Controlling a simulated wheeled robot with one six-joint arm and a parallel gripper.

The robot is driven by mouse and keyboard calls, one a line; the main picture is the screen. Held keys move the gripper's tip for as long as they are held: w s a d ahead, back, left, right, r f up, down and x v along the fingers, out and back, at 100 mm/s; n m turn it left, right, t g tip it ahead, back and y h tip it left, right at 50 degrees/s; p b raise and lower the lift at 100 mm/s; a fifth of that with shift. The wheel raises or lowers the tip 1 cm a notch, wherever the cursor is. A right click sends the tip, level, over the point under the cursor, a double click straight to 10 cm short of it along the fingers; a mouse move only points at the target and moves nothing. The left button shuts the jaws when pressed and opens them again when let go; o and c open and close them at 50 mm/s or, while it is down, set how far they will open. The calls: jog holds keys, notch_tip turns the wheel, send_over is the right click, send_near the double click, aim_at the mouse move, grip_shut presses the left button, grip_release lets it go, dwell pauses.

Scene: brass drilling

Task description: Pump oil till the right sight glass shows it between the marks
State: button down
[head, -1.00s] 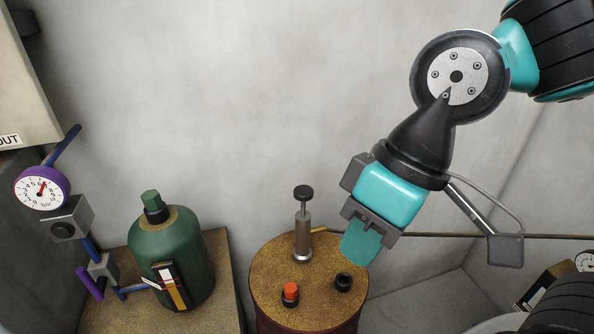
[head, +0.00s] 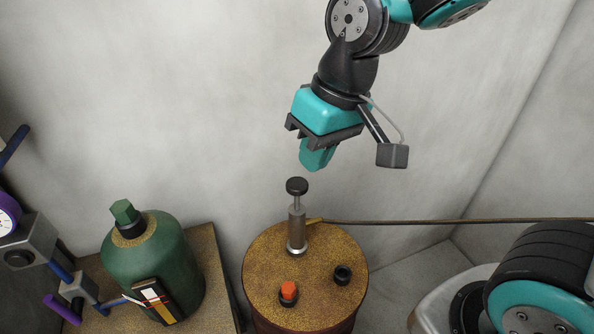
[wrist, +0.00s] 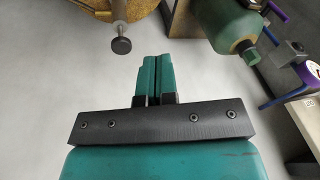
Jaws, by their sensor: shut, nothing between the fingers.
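The hand pump, a grey cylinder with a black knob (head: 297,186), stands upright on the round brown drum top (head: 315,267). Its knob also shows at the upper left in the wrist view (wrist: 121,46). My gripper (head: 314,166) is shut and empty, a little above and to the right of the knob, apart from it. In the wrist view its teal fingers (wrist: 152,60) are together. A green tank (head: 160,262) stands at the left with a sight glass (head: 157,299) on its front, showing white, red and yellow parts; the oil level is too small to read.
An orange-topped fitting (head: 288,291) and a black cap (head: 342,274) stand on the drum top. A thin hose (head: 430,221) runs right from the pump. Blue and purple valve pipework (head: 62,270) stands at the left. The wall behind my gripper is clear.

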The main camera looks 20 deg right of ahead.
aim_at(298, 185)
jog(key=w+d+f+m+t+h, duration=0.1)
jog(key=w+m, duration=0.1)
jog(key=w, duration=0.4)
jog(key=w+d+f+m+h, duration=0.1)
jog(key=w+d+m, duration=0.1)
jog(key=w, duration=0.4)
jog(key=shift+f+t+h, duration=0.25)
jog(key=shift+t+h, duration=0.05)
jog(key=shift+t, duration=0.1)
jog(key=shift+w+d, duration=0.1)
jog(key=p+x, duration=0.1)
jog(key=x, duration=0.3)
jog(key=p+x, duration=0.1)
jog(key=x, duration=0.3)
jog(key=s+p+x, duration=0.1)
jog(key=x, duration=0.4)
jog(key=shift+f+p, duration=0.2)
jog(key=shift+p, duration=0.15)
jog(key=shift+f, duration=0.4)
jog(key=shift+s, duration=0.1)
notch_tip(298, 185, down, 5)
jog(key=b, duration=0.4)
jog(key=shift+f+b, duration=0.15)
jog(key=shift+b, duration=0.15)
